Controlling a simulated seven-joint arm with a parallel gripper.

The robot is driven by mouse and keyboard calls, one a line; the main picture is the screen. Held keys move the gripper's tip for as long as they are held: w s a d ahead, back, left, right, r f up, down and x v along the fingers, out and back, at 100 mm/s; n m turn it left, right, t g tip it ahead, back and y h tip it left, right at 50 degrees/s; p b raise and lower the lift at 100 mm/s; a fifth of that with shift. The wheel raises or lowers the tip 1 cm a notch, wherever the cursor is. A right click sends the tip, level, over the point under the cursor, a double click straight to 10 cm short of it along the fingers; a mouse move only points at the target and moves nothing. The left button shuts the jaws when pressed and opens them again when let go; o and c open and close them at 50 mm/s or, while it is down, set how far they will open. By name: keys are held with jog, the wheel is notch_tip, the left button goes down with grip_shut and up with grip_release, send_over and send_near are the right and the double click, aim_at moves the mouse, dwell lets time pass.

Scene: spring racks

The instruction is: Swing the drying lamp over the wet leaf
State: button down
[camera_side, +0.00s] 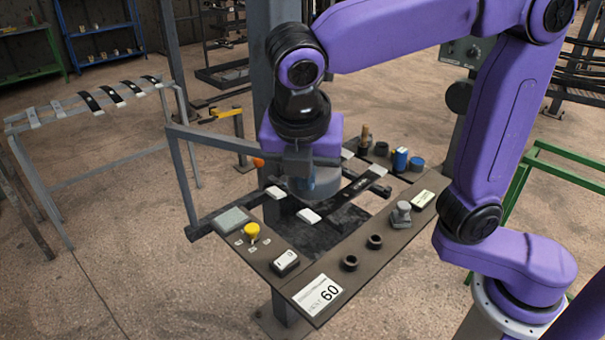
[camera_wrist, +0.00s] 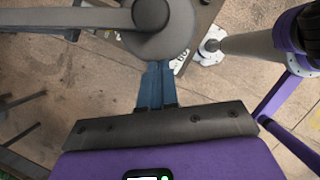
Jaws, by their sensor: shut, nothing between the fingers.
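The drying lamp has a grey round head (camera_side: 300,187) on a grey swing arm (camera_side: 215,140). In the wrist view, the lamp head (camera_wrist: 160,42) is at top centre, with its arm reaching left. A black leaf (camera_side: 350,195) with pale ends lies on the bench, right of and below the head. I cannot tell from its surface whether it is wet. My gripper (camera_side: 318,180) is down beside the lamp head. In the wrist view, my blue fingers (camera_wrist: 157,70) are together and empty, their tips at the head's near edge. Whether they touch it is unclear.
The bench panel (camera_side: 330,262) carries a yellow knob (camera_side: 252,231), a white switch (camera_side: 285,262), a grey knob (camera_side: 401,212) and a "60" card (camera_side: 317,293). A blue can (camera_side: 400,160) stands at the back right. A rack with several leaves (camera_side: 112,95) stands left.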

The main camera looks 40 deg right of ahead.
jog(key=shift+w+d+n, duration=0.15)
jog(key=shift+d+n, duration=0.05)
jog(key=shift+d, duration=0.5)
jog(key=shift+w+d+n, duration=0.15)
jog(key=shift+d+n, duration=0.05)
jog(key=shift+d, duration=0.45)
jog(key=w+d+n+t+y, duration=0.1)
jog(key=w+d+n, duration=0.4)
jog(key=w+d, duration=1.3)
jog(key=shift+d+y, duration=0.5)
jog(key=shift+d, duration=0.6)
